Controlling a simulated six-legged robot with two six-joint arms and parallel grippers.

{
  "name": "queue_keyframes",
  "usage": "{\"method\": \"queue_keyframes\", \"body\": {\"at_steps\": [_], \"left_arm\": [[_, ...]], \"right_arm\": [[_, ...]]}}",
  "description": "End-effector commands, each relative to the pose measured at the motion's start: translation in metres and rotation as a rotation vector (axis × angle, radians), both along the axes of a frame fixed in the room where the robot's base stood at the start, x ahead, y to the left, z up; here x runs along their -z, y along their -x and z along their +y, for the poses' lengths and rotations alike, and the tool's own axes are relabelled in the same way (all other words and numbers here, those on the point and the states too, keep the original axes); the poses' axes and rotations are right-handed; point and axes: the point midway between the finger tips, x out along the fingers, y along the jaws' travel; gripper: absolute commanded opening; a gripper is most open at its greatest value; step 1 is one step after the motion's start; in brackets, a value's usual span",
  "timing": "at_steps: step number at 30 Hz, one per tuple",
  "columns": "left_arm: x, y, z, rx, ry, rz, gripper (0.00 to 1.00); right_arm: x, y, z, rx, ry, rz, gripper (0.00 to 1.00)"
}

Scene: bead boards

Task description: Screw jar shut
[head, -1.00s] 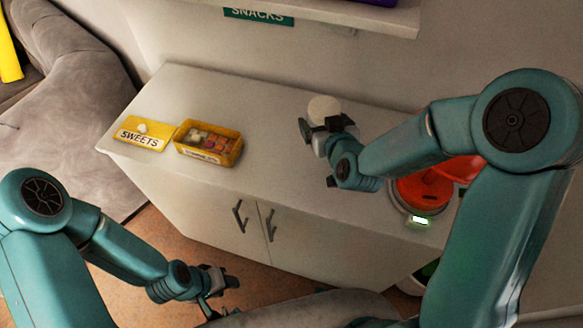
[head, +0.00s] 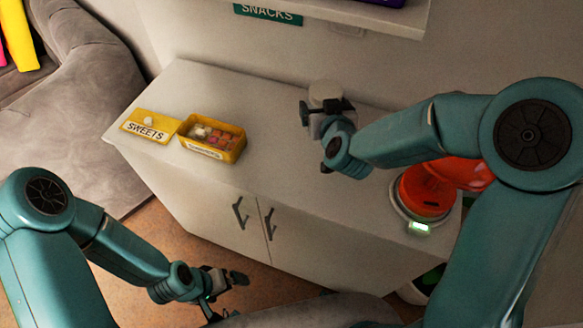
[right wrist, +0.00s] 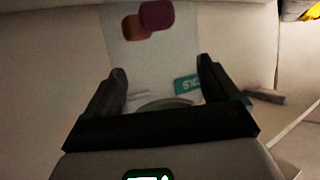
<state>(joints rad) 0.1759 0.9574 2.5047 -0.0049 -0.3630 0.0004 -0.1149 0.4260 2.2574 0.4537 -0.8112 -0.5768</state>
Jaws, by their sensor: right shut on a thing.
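A jar with a pale round top (head: 325,91) is at my right gripper, over the back of the white cabinet. My right gripper (head: 328,108) is shut on it. In the right wrist view the clear jar body (right wrist: 150,62) is between the two fingers, with a purple and a brown piece inside. Only a pale curved edge (right wrist: 165,103) shows near the palm, so I cannot tell whether the top is a seated lid. My left gripper (head: 228,294) is open and empty, low in front of the cabinet.
On the cabinet top (head: 260,110) are a yellow SWEETS lid (head: 150,127) and a yellow box (head: 212,138) of sweets at left. An orange-red bowl on a scale (head: 422,193) is at right. A shelf with a SNACKS sign (head: 268,13) hangs above.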

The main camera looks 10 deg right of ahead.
Motion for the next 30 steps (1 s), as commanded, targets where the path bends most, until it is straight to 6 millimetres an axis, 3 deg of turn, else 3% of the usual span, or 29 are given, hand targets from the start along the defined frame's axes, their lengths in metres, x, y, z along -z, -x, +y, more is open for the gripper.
{"method": "queue_keyframes", "body": {"at_steps": [6,14,21,30], "left_arm": [[0.012,0.000,0.000,0.000,0.000,0.000,1.00],[0.025,0.000,0.000,0.000,0.000,0.000,1.00],[0.043,0.000,0.000,0.000,0.000,0.000,1.00],[0.048,0.000,0.000,0.000,0.000,0.000,1.00]], "right_arm": [[-0.041,-0.016,0.008,0.122,-0.004,-0.009,0.03],[-0.083,-0.014,0.024,0.285,-0.003,-0.006,0.03],[-0.114,0.016,0.059,0.447,0.000,-0.002,0.03],[-0.124,0.046,0.086,0.499,0.000,0.001,0.03]]}}
